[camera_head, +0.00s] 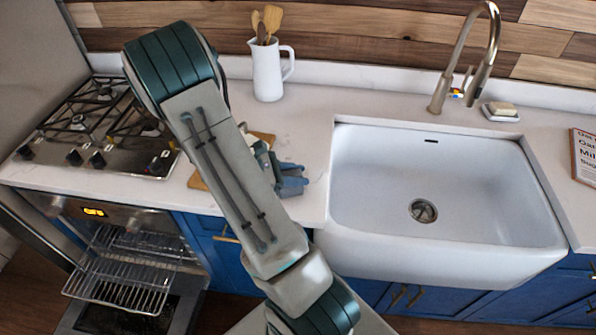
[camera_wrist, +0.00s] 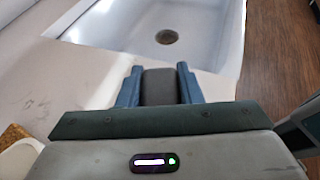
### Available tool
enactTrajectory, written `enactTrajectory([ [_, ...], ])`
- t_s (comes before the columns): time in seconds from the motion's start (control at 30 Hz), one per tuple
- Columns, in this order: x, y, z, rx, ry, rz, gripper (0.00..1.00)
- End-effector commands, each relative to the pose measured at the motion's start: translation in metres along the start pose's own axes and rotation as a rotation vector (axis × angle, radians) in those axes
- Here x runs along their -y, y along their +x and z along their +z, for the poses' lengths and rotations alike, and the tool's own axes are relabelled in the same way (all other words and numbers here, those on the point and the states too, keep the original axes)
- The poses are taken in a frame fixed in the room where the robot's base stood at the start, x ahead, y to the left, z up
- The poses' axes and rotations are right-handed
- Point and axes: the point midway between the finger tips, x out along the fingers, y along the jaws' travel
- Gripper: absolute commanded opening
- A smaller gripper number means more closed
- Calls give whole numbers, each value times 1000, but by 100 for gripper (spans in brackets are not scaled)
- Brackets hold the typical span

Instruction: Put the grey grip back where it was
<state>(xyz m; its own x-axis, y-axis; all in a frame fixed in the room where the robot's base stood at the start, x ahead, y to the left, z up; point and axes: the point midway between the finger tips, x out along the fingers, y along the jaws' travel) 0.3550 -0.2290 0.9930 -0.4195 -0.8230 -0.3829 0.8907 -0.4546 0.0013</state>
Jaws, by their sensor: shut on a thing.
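The grey grip (camera_wrist: 159,87) is a dark grey block between the two blue fingers of my gripper (camera_wrist: 159,75) in the wrist view. My gripper is shut on it, with a finger against each side. In the head view my gripper (camera_head: 292,181) is over the white counter, just left of the sink. The grip cannot be told apart from the fingers there. The wrist view shows pale counter below and around the fingers. Whether the grip touches the counter I cannot tell.
The white sink (camera_head: 350,215) is right of my gripper, with a tall tap (camera_head: 440,90) behind. A wooden board (camera_head: 197,182) is partly hidden by my arm. A white jug (camera_head: 267,75) stands behind. The hob (camera_head: 95,125) is left, above an open oven with its rack (camera_head: 120,285) out.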

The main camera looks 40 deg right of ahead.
Motion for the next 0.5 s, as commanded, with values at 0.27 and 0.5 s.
enactTrajectory([
  [0.27, 0, 0, -1, 0, 1, 0, 9],
  [0.5, 0, 1, -4, 0, 0, 0, 54],
])
